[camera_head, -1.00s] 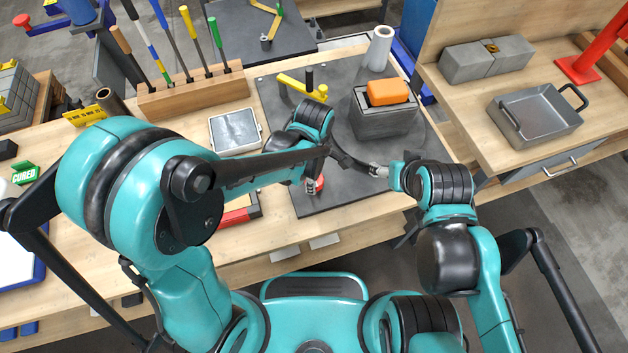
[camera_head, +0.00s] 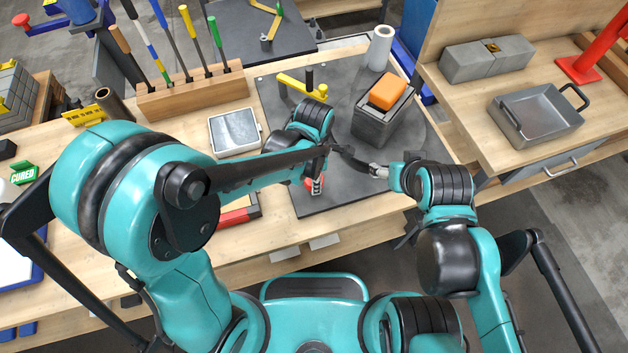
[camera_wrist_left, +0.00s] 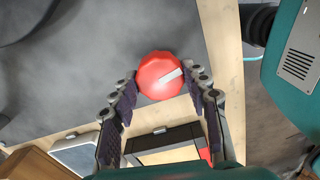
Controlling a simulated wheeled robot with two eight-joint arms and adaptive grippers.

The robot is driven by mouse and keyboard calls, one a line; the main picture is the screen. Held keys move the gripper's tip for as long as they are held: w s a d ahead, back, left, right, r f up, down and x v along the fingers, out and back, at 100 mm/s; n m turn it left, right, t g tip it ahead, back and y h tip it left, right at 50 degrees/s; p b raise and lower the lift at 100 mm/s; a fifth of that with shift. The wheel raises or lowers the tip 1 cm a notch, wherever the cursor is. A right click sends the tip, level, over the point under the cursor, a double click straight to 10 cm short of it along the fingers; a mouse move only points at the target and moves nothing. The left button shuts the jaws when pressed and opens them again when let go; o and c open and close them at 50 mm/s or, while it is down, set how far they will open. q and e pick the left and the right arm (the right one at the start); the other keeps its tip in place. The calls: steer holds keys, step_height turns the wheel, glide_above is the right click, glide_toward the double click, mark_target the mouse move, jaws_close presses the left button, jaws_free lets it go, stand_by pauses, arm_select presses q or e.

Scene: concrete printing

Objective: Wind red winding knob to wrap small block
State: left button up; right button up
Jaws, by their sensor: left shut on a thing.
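The red winding knob (camera_wrist_left: 160,76), with a pale stripe on it, sits between the two padded fingers of my left gripper (camera_wrist_left: 163,84), which is shut on it. In the head view, the knob (camera_head: 310,184) is partly hidden by my left gripper (camera_head: 316,183) at the mat's front edge.
A white roll (camera_head: 380,48) stands behind the block. A yellow-handled tool (camera_head: 300,86) lies to its left. A wooden rack (camera_head: 193,97) of tools and a grey tray (camera_head: 235,131) are further left. A metal pan (camera_head: 539,116) is on the right bench.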

arm_select(q)
steer(key=n, duration=0.3)
steer(key=shift+n, duration=0.6)
steer(key=n, duration=0.4)
steer(key=shift+b, duration=0.4)
steer(key=o, duration=1.9)
